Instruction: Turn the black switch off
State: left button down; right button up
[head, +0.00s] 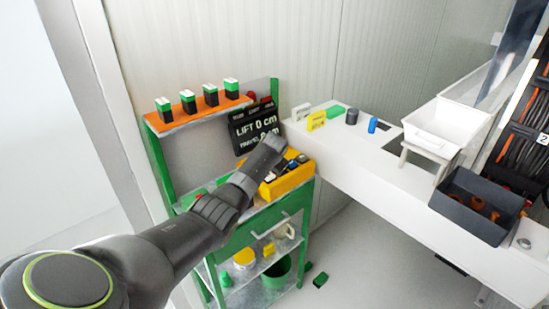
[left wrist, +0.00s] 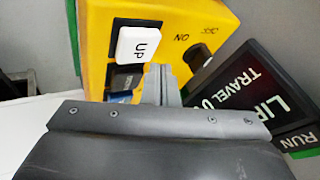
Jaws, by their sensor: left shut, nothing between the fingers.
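The yellow control box (head: 291,182) sits on the green cart beside the black display. In the left wrist view the yellow box (left wrist: 225,17) fills the top, with a white UP button (left wrist: 139,44) and a black switch (left wrist: 197,57). The switch is a round knob near the lettering ON and what looks like OFF. My left gripper (left wrist: 161,72) is shut and empty, its tips in front of the box between button and switch. I cannot tell if they touch anything. In the head view my left arm's end hides part of the box. My right gripper is not in view.
The display (head: 254,127) reads LIFT 0 cm and stands behind the box. Several green-and-black blocks line the orange shelf (head: 198,115). A white bench (head: 385,165) at right holds a white tray (head: 447,124) and a dark bin (head: 476,205). Open floor lies below the bench.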

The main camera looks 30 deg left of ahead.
pick_arm(q)
jog(key=shift+s+d+r, duration=0.25)
jog(key=shift+d+r, duration=0.1)
jog(key=shift+r, duration=0.2)
jog(key=shift+s+a, duration=0.1)
jog(key=shift+s, duration=0.05)
jog(key=shift+s+a+r, duration=0.15)
jog(key=shift+s+r, duration=0.2)
jog(key=shift+r, duration=0.3)
jog(key=v, duration=0.6)
jog(key=shift+d+b, duration=0.25)
jog(key=shift+b, duration=0.2)
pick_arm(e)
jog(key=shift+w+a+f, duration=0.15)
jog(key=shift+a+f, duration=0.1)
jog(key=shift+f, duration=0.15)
